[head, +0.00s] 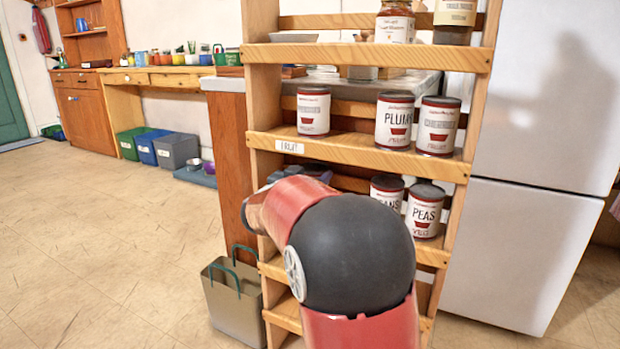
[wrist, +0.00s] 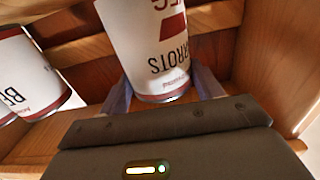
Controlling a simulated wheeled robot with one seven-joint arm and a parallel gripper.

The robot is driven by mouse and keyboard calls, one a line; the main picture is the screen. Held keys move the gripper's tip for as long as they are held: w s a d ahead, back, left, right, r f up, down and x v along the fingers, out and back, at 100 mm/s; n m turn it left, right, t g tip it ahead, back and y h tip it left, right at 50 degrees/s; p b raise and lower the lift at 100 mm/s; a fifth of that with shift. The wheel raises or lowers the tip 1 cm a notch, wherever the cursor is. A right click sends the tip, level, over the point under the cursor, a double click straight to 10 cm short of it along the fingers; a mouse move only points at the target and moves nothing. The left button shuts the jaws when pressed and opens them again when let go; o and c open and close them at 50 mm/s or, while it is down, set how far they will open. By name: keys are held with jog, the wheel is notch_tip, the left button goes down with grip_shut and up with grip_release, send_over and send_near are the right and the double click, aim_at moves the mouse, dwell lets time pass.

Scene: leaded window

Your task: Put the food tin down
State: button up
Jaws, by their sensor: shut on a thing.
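My gripper (wrist: 160,92) is shut on a white and dark-red food tin (wrist: 160,50) whose upside-down label reads CARROTS in the wrist view. One grey finger is on each side of the tin. The tin is among the wooden boards of the shelf rack (head: 362,151); I cannot tell whether its base touches a board. The arm reaches to the lower shelf, left of the PEAS tin (head: 424,210) and a tin ending in ANS (head: 387,191).
A tin lettered BE (wrist: 28,80) stands close beside the held tin in the wrist view. The shelf above, labelled FRUIT (head: 289,147), holds a PLUM tin (head: 394,121) and others. A white fridge (head: 545,110) stands right; a bag (head: 233,298) sits on the floor left.

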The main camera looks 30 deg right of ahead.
jog(key=shift+r, duration=0.1)
jog(key=o, duration=1.4)
jog(key=shift+o, duration=0.2)
